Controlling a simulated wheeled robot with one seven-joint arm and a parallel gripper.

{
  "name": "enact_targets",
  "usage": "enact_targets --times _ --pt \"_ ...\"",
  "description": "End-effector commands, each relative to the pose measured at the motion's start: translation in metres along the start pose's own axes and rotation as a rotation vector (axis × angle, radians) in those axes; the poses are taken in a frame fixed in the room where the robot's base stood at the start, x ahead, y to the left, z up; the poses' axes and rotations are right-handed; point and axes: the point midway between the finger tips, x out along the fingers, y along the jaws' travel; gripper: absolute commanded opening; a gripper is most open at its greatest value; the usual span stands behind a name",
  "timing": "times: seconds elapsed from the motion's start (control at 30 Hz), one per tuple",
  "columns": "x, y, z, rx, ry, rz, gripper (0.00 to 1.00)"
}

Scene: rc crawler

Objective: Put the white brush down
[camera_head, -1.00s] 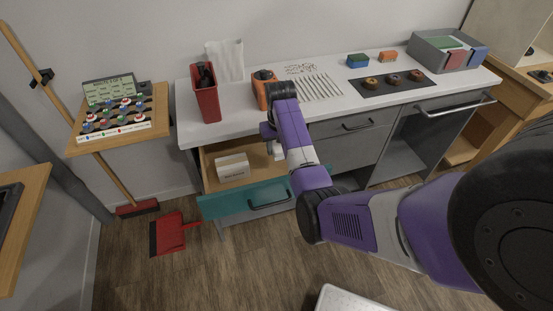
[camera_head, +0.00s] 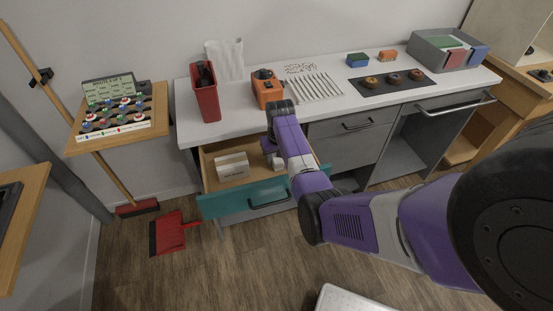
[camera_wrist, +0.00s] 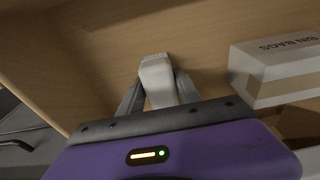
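The white brush (camera_wrist: 157,78) is between the two grey fingers of my gripper (camera_wrist: 160,92) in the wrist view. Only a pale, blocky part of it shows; I cannot make out bristles. In the head view the brush (camera_head: 280,164) is a small pale shape at the gripper (camera_head: 273,158), low inside the open drawer. The drawer (camera_head: 250,197) has a teal front and a wooden inside. The wooden drawer floor (camera_wrist: 90,50) lies close beyond the brush in the wrist view. I cannot tell whether the brush touches it.
A white box marked BIN BAGS (camera_head: 232,166) sits in the drawer left of my gripper; the wrist view shows it at the right (camera_wrist: 275,70). The counter above holds a red container (camera_head: 206,95) and an orange device (camera_head: 266,90). Bare drawer floor lies around the brush.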

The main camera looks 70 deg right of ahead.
Motion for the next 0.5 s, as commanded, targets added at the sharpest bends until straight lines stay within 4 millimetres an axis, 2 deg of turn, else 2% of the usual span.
enact_targets --times 0.03,0.07,0.33,0.5 --pt "0.0 0.0 0.0 0.0 -0.001 0.0 0.54" --pt "0.0 0.0 0.0 0.0 -0.001 0.0 0.58" --pt "-0.002 0.0 0.0 0.0 -0.001 0.0 0.58" --pt "-0.017 0.0 -0.001 0.0 0.002 0.0 0.58"
